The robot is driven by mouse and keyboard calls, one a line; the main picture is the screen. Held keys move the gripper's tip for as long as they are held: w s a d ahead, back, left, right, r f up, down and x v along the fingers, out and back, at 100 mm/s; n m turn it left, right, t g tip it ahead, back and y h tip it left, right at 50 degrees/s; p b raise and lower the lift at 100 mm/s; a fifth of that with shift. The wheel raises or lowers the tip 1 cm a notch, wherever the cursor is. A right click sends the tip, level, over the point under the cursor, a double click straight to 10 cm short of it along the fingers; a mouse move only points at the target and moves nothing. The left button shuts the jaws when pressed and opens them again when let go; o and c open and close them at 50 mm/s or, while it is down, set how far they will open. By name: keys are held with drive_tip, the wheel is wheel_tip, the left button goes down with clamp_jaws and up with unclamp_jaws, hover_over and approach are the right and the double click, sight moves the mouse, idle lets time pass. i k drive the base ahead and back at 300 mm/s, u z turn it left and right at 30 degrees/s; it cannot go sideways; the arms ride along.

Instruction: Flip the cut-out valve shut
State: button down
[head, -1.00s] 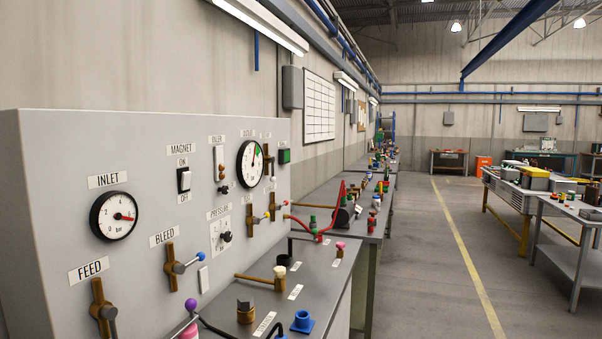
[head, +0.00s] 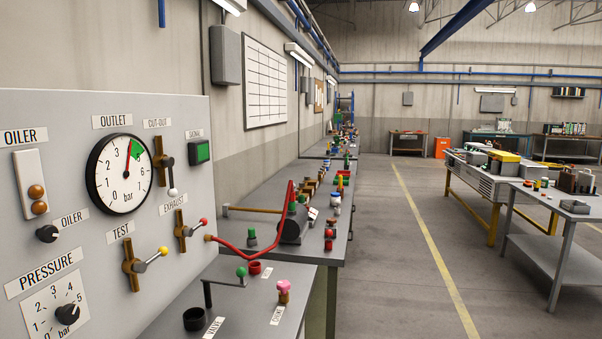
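The cut-out valve (head: 159,148) is a brass fitting on the grey panel, below the CUT-OUT label (head: 157,123) in the head view. Its short lever ends in a white knob (head: 172,192) and points down, roughly in line with the brass body. My gripper is not in view.
The outlet gauge (head: 121,173) is just left of the valve, and the green signal box (head: 200,152) is to its right. The exhaust valve (head: 183,231) with a red knob and the test valve (head: 131,265) with a yellow knob sit below. Open floor (head: 385,270) lies right of the bench.

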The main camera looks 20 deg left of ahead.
sight(168, 161)
drive_tip(key=u, duration=0.3)
drive_tip(key=i, duration=1.5)
drive_tip(key=u, duration=0.9)
drive_tip(key=k, duration=0.7)
drive_tip(key=u, duration=0.2)
drive_tip(key=i, duration=0.8)
drive_tip(key=z, duration=0.1)
